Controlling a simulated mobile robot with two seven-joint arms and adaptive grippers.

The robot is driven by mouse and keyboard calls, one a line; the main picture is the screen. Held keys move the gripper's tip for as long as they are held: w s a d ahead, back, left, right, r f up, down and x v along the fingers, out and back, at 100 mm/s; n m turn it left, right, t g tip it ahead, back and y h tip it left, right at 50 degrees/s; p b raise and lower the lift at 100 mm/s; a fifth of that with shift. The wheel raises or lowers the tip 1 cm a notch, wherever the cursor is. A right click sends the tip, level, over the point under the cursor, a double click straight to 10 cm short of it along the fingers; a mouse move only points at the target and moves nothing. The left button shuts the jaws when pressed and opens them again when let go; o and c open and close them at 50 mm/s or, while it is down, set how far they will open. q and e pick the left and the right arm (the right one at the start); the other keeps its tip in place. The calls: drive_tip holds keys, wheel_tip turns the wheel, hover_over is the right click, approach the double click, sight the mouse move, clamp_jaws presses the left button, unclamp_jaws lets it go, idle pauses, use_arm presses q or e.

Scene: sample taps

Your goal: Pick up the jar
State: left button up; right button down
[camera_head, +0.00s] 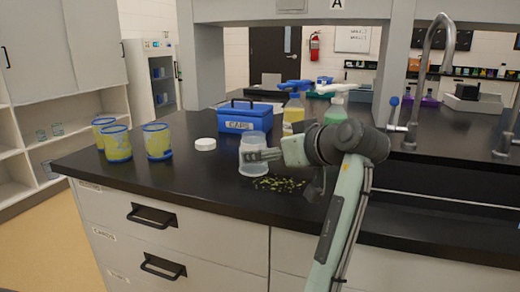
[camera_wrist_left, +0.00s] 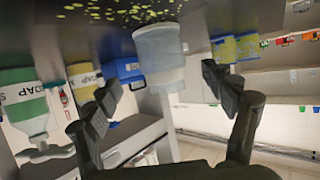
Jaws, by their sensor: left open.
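The clear, pale-blue jar (camera_head: 253,160) stands upright on the black counter, and looks empty. In the left wrist view, which is upside down, the jar (camera_wrist_left: 160,50) lies ahead, across the gap between the fingers. My left gripper (camera_head: 263,155) is at the jar's right side, with a finger overlapping it in the head view. In the wrist view this gripper (camera_wrist_left: 166,95) is open, fingers wide apart. I cannot tell whether a finger touches the jar. My right gripper is not in view.
Three blue-rimmed jars with yellow-green contents (camera_head: 157,143) and a white lid (camera_head: 205,144) are left of the jar. Behind are a blue caps box (camera_head: 245,116) and yellow (camera_head: 294,113) and green (camera_head: 335,111) soap bottles. Green-yellow bits (camera_head: 280,184) lie in front; a sink is right.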

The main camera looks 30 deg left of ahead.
use_arm(q)
drive_tip(key=shift+w+a+f, duration=0.15)
drive_tip(key=shift+a+f, duration=0.05)
drive_tip(key=shift+a, duration=0.3)
drive_tip(key=p+x, duration=0.1)
drive_tip(key=x, duration=0.5)
drive_tip(key=shift+f, duration=0.2)
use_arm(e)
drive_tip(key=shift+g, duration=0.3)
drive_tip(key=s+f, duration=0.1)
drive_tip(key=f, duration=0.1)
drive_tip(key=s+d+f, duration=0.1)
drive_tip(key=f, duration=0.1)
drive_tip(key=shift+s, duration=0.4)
use_arm(q)
drive_tip(key=c, duration=1.3)
